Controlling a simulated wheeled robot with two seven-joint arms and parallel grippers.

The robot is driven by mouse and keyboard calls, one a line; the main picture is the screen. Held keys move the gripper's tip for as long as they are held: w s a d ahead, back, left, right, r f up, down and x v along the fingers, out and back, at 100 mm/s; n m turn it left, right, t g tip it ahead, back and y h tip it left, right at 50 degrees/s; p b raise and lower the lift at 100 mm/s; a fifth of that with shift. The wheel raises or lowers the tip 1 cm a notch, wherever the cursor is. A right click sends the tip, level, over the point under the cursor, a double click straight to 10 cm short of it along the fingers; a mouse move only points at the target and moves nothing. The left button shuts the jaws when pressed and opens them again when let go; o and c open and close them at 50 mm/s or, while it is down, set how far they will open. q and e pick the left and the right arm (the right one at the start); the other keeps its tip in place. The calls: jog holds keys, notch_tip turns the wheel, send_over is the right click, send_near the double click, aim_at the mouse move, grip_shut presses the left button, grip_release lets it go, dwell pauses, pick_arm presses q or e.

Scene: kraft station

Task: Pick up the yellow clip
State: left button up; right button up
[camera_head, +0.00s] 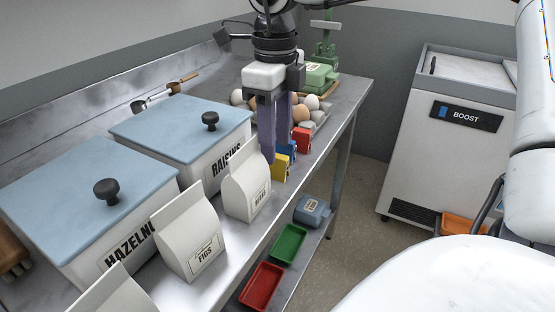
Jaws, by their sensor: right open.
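The yellow clip (281,168) stands on the metal worktop near its front edge, just beyond the white bags. A blue clip (291,150) and a red clip (302,138) stand behind it in a row. My right gripper (274,156) points down from above with its two purple fingers apart and empty. Its fingertips are right at the yellow clip and hide part of its left and upper side. I cannot tell whether they touch it or straddle it. My left gripper is not in view.
White bags labelled FIGS (197,240) and another (246,186) stand near the front edge. Blue-lidded bins (90,190) line the back. Eggs in a carton (319,112) and a green scale (318,75) stand beyond. Red (262,288) and green (288,244) trays lie on the lower shelf.

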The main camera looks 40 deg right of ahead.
aim_at(278, 156)
notch_tip(278, 156, down, 5)
jog(key=shift+s+d+f, duration=0.1)
jog(key=shift+s, duration=0.05)
jog(key=shift+c, duration=0.3)
grip_shut()
